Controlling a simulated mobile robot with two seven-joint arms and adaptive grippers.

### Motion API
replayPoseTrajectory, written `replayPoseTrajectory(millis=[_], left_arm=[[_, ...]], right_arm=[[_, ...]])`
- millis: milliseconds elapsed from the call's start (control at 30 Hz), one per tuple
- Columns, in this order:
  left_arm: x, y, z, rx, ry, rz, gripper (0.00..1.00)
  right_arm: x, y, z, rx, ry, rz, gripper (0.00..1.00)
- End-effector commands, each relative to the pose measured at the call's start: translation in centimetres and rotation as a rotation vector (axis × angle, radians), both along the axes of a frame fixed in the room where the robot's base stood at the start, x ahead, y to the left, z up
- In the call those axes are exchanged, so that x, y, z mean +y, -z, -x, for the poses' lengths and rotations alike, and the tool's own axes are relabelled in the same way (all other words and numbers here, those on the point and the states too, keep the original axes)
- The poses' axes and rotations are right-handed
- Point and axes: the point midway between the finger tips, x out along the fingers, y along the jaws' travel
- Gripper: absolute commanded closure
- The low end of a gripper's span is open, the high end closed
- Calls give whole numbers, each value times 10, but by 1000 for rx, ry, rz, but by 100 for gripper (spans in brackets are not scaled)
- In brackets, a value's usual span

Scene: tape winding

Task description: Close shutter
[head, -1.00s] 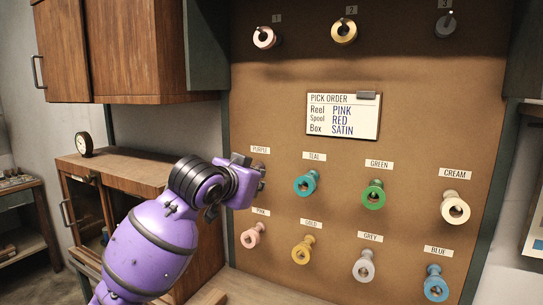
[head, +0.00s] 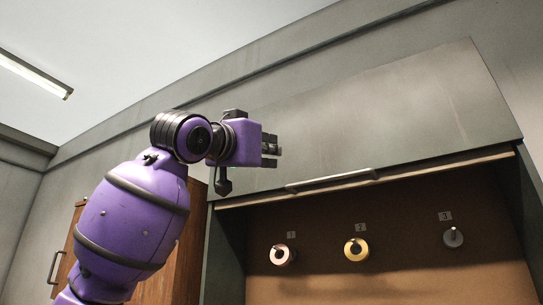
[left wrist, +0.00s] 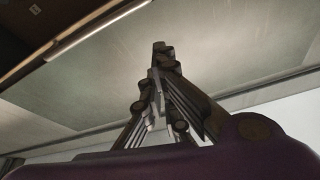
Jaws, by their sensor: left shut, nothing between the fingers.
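The grey shutter (head: 400,110) is up above the pegboard opening, and the board below it is uncovered. Its bar handle (head: 332,181) runs along the lower edge. My left gripper (head: 272,150) is shut and empty, in front of the shutter's left part, above and left of the handle. I cannot tell how far the fingers are from the panel. My right gripper is not in view.
A wooden cabinet (head: 170,265) stands left of the opening, partly behind my left arm.

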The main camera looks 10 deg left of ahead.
Motion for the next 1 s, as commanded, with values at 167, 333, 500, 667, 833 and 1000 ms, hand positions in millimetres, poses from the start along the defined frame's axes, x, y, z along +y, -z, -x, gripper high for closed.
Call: replayPoseTrajectory(millis=[167, 333, 500, 667, 833, 1000], left_arm=[[-14, -15, -28, -1, 3, 1, 100], [-24, -23, -53, -1, 2, 1, 100], [-24, -13, -66, -2, -2, -2, 100], [-21, 4, -66, -2, 0, -1, 100], [-19, 13, -66, -3, 1, 0, 100], [-19, 14, -66, -3, 1, 0, 100]], right_arm=[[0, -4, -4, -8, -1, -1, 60], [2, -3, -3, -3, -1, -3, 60], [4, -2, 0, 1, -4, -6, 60], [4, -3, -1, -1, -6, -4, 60], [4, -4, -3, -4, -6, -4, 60], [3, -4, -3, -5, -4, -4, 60]])
